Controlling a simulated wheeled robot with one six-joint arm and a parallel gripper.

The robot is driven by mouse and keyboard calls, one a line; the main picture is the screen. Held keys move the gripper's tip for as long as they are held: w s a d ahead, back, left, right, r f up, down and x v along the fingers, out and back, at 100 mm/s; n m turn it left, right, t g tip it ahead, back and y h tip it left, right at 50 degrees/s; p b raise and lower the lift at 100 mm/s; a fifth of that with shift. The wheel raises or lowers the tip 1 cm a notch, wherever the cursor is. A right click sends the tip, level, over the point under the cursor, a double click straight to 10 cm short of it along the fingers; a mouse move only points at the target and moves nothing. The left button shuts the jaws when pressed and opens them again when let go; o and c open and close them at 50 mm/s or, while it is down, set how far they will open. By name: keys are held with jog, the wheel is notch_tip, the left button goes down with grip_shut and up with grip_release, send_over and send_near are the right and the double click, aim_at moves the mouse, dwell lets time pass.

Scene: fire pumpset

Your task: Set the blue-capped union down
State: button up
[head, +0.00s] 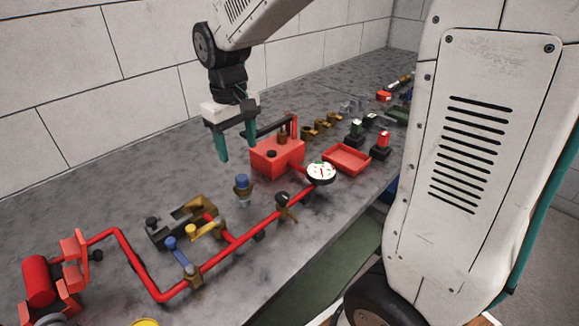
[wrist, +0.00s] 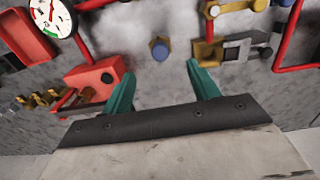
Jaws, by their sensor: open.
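The fingers also show in the wrist view (wrist: 160,72). They are apart from the union, and nothing lies between them.
A red box (head: 277,157) stands close right of my gripper. A red pipe (head: 235,246) with a white gauge (head: 321,172) runs in front of the union. A dark vise-like clamp (head: 165,234) lies to the left. A red tray (head: 347,158) is at right.

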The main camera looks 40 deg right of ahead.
jog(key=s+d+r+m, duration=0.1)
jog(key=s+r, duration=0.1)
jog(key=s, duration=1)
jog(key=s+d+r+m+t, duration=0.1)
jog(key=s+d+r, duration=0.1)
jog(key=s, duration=0.9)
jog(key=shift+s+r, duration=0.25)
jog(key=shift+s, duration=0.15)
jog(key=shift+d, duration=0.1)
